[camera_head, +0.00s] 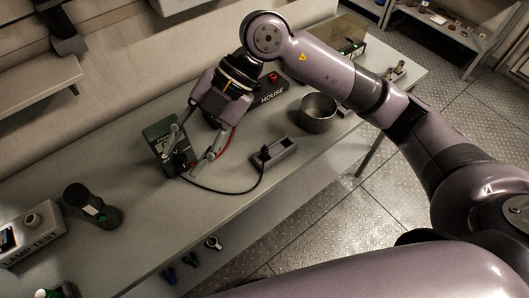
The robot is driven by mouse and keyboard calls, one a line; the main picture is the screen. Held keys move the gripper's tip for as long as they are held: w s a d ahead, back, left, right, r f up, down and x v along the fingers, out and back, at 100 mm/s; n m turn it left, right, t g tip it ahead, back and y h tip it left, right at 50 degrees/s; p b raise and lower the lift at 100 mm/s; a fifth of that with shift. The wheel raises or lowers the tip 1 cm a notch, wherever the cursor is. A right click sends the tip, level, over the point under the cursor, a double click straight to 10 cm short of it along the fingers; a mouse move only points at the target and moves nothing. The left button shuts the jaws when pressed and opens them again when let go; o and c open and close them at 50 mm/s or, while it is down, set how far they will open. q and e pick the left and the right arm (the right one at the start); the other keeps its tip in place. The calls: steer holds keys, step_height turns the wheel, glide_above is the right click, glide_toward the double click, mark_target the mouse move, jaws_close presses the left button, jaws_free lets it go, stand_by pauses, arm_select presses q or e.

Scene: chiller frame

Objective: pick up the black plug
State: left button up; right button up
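A black plug (265,153) stands in a grey slotted block (286,149) on the bench. A black cable (232,192) loops from it leftward to a dark green box (158,133). My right gripper (181,164) points down at the front of this box, left of the plug and well apart from it. Its fingers are spread, with part of the box's front showing between them. I cannot tell whether they touch the box. A red cable (227,142) runs beside the right finger. My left gripper is not in view.
A metal bowl (318,113) stands behind the grey block. A box marked HOUSE (271,93) is beyond my gripper. A dark cylinder (92,207) and a LAMP TEST box (33,236) are at left. The bench front is mostly clear.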

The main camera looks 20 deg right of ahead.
steer(key=w+d+f+m+t+h, duration=0.25)
steer(key=w+d+h, duration=0.25)
steer(key=d, duration=0.4)
steer(key=r+m+h, duration=0.1)
steer(key=m+h, duration=0.2)
steer(key=h, duration=0.1)
glide_above(265, 149)
steer(key=shift+n+t, duration=0.25)
steer(key=shift+t, duration=0.1)
steer(key=f+p, duration=0.1)
steer(key=f, duration=0.4)
steer(key=f+p, duration=0.2)
steer(key=f, duration=0.4)
steer(key=shift+w+d+f, duration=0.1)
steer(key=shift+w, duration=0.1)
step_height(265, 149, down, 5)
steer(key=shift+r+p, duration=0.1)
steer(key=shift+p, duration=1.15)
steer(key=shift+f, duration=0.35)
steer(key=shift+c, duration=0.4)
jaws_close()
